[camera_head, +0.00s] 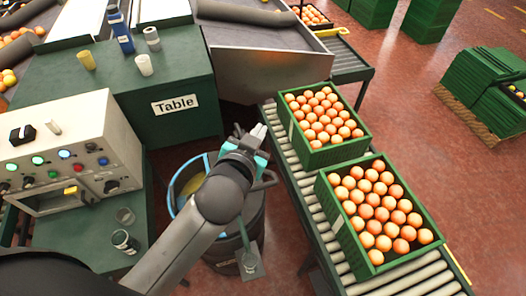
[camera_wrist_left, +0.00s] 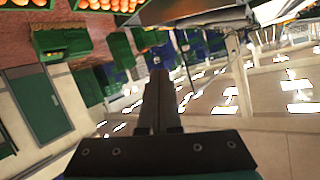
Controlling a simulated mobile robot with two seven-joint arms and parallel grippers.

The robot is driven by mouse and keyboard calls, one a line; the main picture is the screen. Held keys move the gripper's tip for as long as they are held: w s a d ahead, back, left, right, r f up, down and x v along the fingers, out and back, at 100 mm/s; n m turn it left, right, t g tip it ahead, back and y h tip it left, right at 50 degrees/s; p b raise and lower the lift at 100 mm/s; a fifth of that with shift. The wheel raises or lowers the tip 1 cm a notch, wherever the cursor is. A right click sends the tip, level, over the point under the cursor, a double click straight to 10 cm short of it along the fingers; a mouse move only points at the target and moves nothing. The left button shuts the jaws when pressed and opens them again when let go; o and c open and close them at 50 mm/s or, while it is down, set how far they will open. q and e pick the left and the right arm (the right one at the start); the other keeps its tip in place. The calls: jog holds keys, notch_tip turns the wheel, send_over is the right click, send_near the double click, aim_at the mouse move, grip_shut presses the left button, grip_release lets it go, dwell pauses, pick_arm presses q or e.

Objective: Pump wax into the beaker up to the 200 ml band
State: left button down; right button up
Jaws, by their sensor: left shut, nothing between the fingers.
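A dark drum (camera_head: 225,249) with a light blue rim stands in the middle of the head view; yellowish wax (camera_head: 190,185) shows inside. My left arm crosses over it and hides much of the drum and its pump. A grey plate (camera_head: 251,272) sits at the drum's near side, with a small clear vessel (camera_head: 249,259) on it, possibly the beaker; its band and level are too small to read. My left gripper (camera_head: 259,131) is shut and empty, above the drum's far side. Its closed fingers also show in the left wrist view (camera_wrist_left: 158,100). My right gripper is out of view.
Two green crates of oranges (camera_head: 318,154) (camera_head: 335,207) stand on the roller conveyor (camera_head: 300,170) right of the drum. A control panel (camera_head: 70,150) and two small containers (camera_head: 124,216) (camera_head: 124,241) are on the left. A green table (camera_head: 200,75) is behind.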

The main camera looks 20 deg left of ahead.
pick_arm(q)
jog(key=w+d+r+m+t+h, duration=0.1)
jog(key=d+r+m+t+h, duration=0.2)
jog(key=d+r+m+h, duration=0.45)
jog(key=w+d+r+m+t+h, duration=0.15)
jog(key=d+r+h, duration=0.35)
jog(key=r, duration=0.5)
jog(key=s+d+f+m+g+h, duration=0.2)
jog(key=s+d+m+g+h, duration=0.55)
jog(key=d+m+g, duration=0.55)
jog(key=m+g+y, duration=0.4)
jog(key=g+y, duration=0.1)
jog(key=y, duration=1.5)
send_over(263, 185)
notch_tip(263, 185, down, 23)
notch_tip(263, 185, down, 6)
jog(key=b, duration=0.4)
